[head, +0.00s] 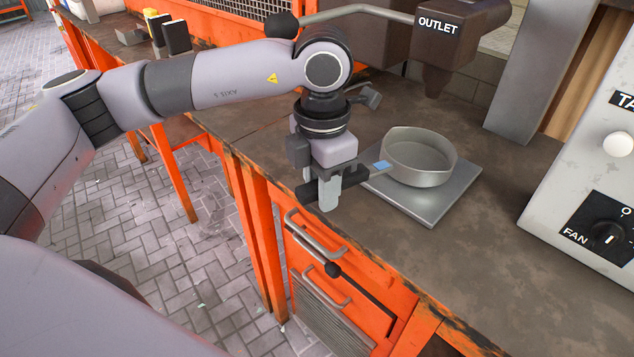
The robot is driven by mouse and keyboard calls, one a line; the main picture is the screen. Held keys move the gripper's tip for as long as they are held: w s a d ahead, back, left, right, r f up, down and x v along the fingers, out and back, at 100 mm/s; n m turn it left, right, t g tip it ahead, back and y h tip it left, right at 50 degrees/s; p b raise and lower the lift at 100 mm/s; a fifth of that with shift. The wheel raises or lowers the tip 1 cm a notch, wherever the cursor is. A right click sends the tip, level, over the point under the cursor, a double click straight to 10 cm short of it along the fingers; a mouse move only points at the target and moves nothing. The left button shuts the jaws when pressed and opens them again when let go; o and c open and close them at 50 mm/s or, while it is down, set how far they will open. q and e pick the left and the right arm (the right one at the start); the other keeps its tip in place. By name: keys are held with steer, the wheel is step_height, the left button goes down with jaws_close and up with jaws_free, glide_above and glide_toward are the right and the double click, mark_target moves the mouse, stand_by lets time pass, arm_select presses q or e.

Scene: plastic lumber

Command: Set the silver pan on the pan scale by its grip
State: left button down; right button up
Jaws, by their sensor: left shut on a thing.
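The silver pan (418,158) is a round, shallow metal pan at the centre right of the head view. It is over the pan scale (433,213), a flat square grey plate on the bench, and looks to rest on it. I cannot tell whether a small gap remains beneath. A dark grip with a blue patch (381,166) points left from the pan. My left gripper (328,192) points down and is shut on this grip, left of the plate, near the bench's front edge. My right gripper is not in view.
A dark outlet hopper (437,50) hangs behind the pan, near a grey post (535,75). A pale control panel (590,180) with a fan knob stands at the right. Orange drawers (345,290) lie below the front edge. The brown bench top (510,255) is bare in front of the panel.

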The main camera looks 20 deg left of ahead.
arm_select(q)
steer(key=shift+f, duration=0.25)
steer(key=c, duration=0.7)
jaws_free()
